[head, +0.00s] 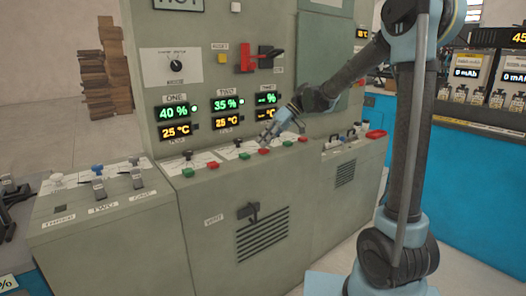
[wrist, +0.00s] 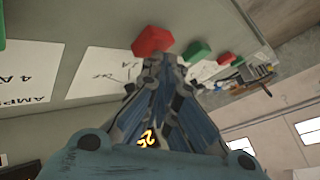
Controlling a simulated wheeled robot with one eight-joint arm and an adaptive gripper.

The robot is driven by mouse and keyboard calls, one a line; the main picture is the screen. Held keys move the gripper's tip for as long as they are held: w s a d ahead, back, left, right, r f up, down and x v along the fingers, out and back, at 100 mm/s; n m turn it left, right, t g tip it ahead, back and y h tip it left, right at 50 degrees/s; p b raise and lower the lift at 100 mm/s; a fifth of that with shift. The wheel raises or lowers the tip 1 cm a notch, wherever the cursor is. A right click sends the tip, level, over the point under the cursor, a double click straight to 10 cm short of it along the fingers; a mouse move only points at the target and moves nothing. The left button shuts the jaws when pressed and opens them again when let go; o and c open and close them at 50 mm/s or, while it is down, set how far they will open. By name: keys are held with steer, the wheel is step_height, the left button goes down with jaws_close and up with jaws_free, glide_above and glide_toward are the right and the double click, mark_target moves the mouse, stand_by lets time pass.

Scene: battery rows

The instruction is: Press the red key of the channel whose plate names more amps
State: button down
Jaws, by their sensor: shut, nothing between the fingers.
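My gripper (head: 268,138) is shut and empty, pointing down at the front ledge of the grey cabinet. In the wrist view its fingertips (wrist: 152,62) are right by a red key (wrist: 152,40); I cannot tell whether they touch. In the head view this appears to be the middle red key (head: 264,151). Another red key (head: 212,165) is to the left and a third (head: 303,139) to the right. Green keys (head: 188,172) alternate with them. An upside-down plate (wrist: 25,75) reads "AMPS 4 A". A second plate (wrist: 98,75) is partly hidden and unreadable.
Displays ONE (head: 174,112) and TWO (head: 225,104) read 40 % and 35 %; a third (head: 266,99) is partly hidden by my arm. A red lever switch (head: 270,55) is above. Levers (head: 98,180) stand on the lower left console.

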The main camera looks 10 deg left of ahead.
steer(key=shift+f, duration=0.15)
stand_by(0.6)
steer(key=shift+r, duration=0.85)
steer(key=shift+r, duration=2.5)
